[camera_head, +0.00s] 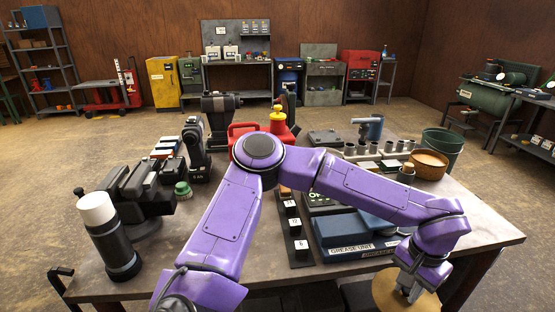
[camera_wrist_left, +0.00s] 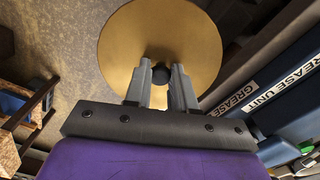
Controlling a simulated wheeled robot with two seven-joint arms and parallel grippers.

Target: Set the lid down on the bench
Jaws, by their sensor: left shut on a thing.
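The lid is a round, flat, tan disc (camera_wrist_left: 160,40) with a dark knob at its middle. My left gripper (camera_wrist_left: 160,78) is shut on the lid's knob in the left wrist view. In the head view my purple left arm reaches across to the right, and the left gripper (camera_head: 408,288) holds the lid (camera_head: 385,290) at the bench's front right edge. The lid seems to be in front of that edge, with floor behind it in the wrist view. The bench (camera_head: 480,232) has a bare right part. My right gripper does not show.
A blue grease unit (camera_head: 345,232) lies just left of the lid. A tan round container (camera_head: 428,163) and a green bucket (camera_head: 442,145) stand at the bench's right. A black-and-white canister (camera_head: 112,240) stands front left. The bench's right front area is clear.

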